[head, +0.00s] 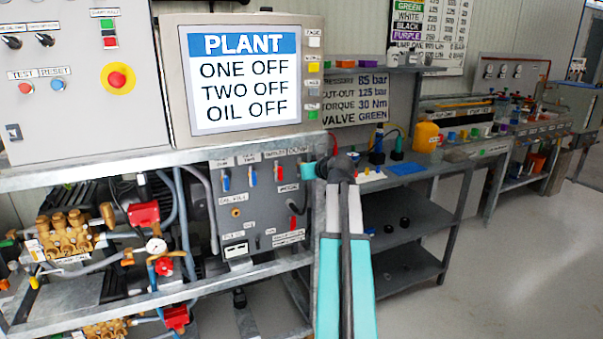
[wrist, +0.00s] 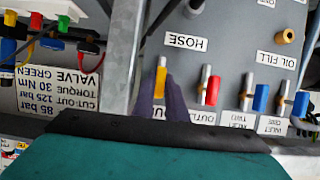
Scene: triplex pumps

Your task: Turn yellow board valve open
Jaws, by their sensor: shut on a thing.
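The yellow board valve (wrist: 161,78) shows in the wrist view as a small yellow lever on the grey panel, below the HOSE label in that upside-down picture. Its handle looks upright in the picture. My gripper (wrist: 160,90) has its dark purple fingers on both sides of the yellow handle and is shut on it. The label near the handle is partly covered by the fingers. In the head view my arm reaches to the right end of the valve board (head: 258,205), and the yellow lever is hidden there.
A red lever (wrist: 212,90) sits close beside the yellow one, with blue levers (wrist: 260,98) beyond it. A grey frame post (wrist: 122,60) stands close on the other side. The PLANT screen (head: 245,78) is above the board. Open floor (head: 500,270) lies to the right.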

